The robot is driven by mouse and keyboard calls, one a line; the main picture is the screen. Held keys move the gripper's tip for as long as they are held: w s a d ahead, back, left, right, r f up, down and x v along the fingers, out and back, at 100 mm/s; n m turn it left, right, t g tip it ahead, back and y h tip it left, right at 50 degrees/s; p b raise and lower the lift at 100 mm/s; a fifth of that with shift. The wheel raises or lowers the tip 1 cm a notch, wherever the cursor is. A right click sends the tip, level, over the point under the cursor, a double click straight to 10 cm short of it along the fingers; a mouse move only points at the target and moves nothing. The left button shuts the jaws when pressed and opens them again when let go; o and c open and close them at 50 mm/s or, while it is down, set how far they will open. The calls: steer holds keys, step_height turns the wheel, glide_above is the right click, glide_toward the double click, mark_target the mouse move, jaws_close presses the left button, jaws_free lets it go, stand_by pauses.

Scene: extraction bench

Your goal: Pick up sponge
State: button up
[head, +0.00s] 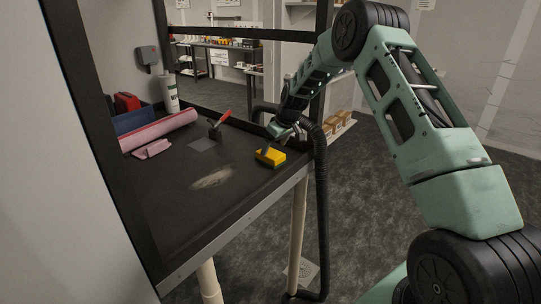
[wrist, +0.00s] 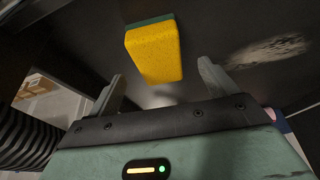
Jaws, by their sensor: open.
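The sponge (head: 271,158) is a yellow block that lies on the dark bench top (head: 165,220) near its right edge. In the wrist view the yellow sponge (wrist: 154,54) has a dark green layer along its far side. My gripper (head: 277,134) is just behind and above the sponge in the head view. In the wrist view my gripper (wrist: 160,80) is open, its two grey fingers apart, with the sponge ahead of and between them. The fingers do not appear to touch it.
A pink roll (head: 160,130), a pink cloth (head: 152,149) and a white bottle (head: 168,92) are at the left of the bench. A red-handled brush (head: 217,127) stands left of the sponge. A pale smudge (head: 212,178) marks the bench. A black hose (head: 321,200) hangs at the right edge.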

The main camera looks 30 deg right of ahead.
mark_target(271, 153)
steer(key=p+x, duration=0.3)
steer(key=x, duration=0.1)
steer(key=shift+w, duration=0.3)
steer(key=shift+w+f, duration=0.15)
steer(key=shift+f, duration=0.25)
steer(key=shift+f+b, duration=0.25)
steer(key=shift+b, duration=0.15)
stand_by(0.3)
steer(key=c, duration=1.1)
